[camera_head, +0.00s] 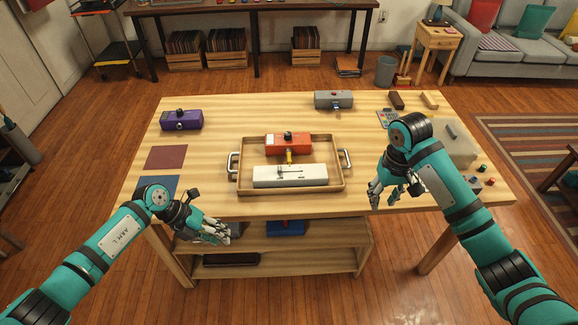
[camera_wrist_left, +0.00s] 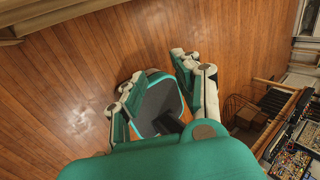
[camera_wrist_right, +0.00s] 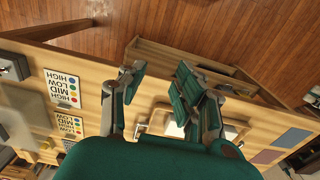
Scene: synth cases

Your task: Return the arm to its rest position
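My left arm comes in from the left, and its gripper (camera_head: 214,236) hangs at the front left edge of the table (camera_head: 215,120). In the left wrist view its fingers (camera_wrist_left: 158,66) stand apart over the wooden floor with nothing between them. My right gripper (camera_head: 394,194) is above the front right part of the table, to the right of the wooden tray. In the right wrist view its fingers (camera_wrist_right: 158,70) are also spread and empty. Neither gripper holds anything.
A wooden tray (camera_head: 241,152) holds an orange case (camera_head: 275,145) and a white case (camera_head: 310,178). A purple case (camera_head: 182,122) and a grey case (camera_head: 326,99) stand behind. A blue case (camera_head: 284,228) sits on the shelf below.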

